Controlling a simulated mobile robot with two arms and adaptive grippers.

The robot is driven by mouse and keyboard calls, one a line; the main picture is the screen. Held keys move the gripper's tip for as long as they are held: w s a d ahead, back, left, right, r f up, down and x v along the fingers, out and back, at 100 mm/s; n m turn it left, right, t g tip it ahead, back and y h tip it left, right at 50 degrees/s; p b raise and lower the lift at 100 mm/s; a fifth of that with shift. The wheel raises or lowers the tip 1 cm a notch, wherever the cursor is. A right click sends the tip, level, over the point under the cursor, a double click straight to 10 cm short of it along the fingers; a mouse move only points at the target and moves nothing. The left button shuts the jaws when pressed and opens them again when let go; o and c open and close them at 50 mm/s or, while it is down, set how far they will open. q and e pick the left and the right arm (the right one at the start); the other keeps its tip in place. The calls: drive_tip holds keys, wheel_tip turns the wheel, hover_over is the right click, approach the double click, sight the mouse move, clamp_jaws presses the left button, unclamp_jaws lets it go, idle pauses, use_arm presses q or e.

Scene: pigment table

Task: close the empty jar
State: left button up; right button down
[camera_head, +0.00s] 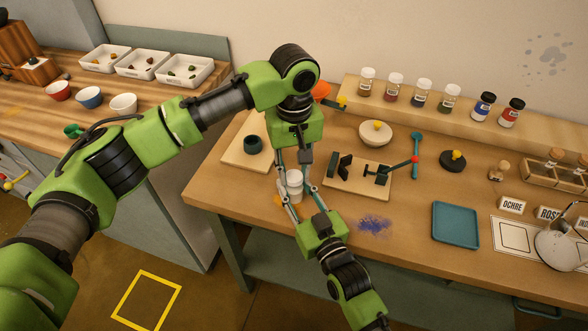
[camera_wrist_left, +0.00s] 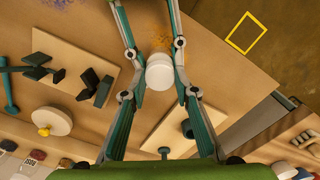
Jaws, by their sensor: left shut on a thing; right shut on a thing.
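The pale jar (camera_head: 294,190) is upright near the table's front edge, between the fingers of my right gripper (camera_head: 297,198), which is shut on it. A white lid (camera_head: 294,175) is at the top of the jar, and my left gripper (camera_head: 294,172) is shut on it from above. I cannot tell whether the lid is seated or slightly above the rim. The jar's inside is hidden.
A board with dark holders (camera_head: 345,185) is right of the grippers. A board with a dark cup (camera_head: 253,144) is to the left. A blue powder patch (camera_head: 374,224) and a teal tray (camera_head: 455,225) lie further right. Several filled jars (camera_head: 423,93) stand on the back shelf.

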use_arm(q)
drive_tip(key=m, duration=0.3)
drive_tip(key=shift+m, duration=0.4)
drive_tip(key=m, duration=2.6)
drive_tip(key=shift+f+m, duration=0.1)
drive_tip(key=shift+m, duration=0.3)
drive_tip(key=o, duration=1.2)
